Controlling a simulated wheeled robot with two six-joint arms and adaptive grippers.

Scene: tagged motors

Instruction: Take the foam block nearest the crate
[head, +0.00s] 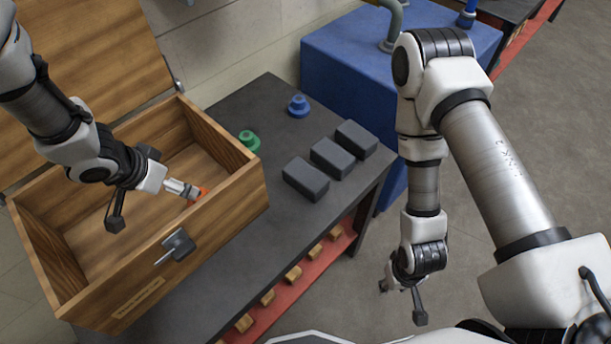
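Three dark grey foam blocks stand in a slanted row on the dark table. The foam block nearest the crate (306,179) is the left one, then come the middle block (332,158) and the far right block (356,139). The wooden crate (232,212) is open, with its lid tilted back. My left gripper (133,188) is over the crate, fingers spread, away from the blocks. A white and silver motor (180,188) with an orange end shows just beyond it; contact is unclear. My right gripper (402,302) hangs right of the table, fingers apart and empty.
A green motor-like piece (249,141) and a blue one (298,106) stand on the table (262,236) behind the blocks. A large blue box (345,52) stands behind. A red lower shelf (290,292) holds several wooden pieces. The table is clear before the blocks.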

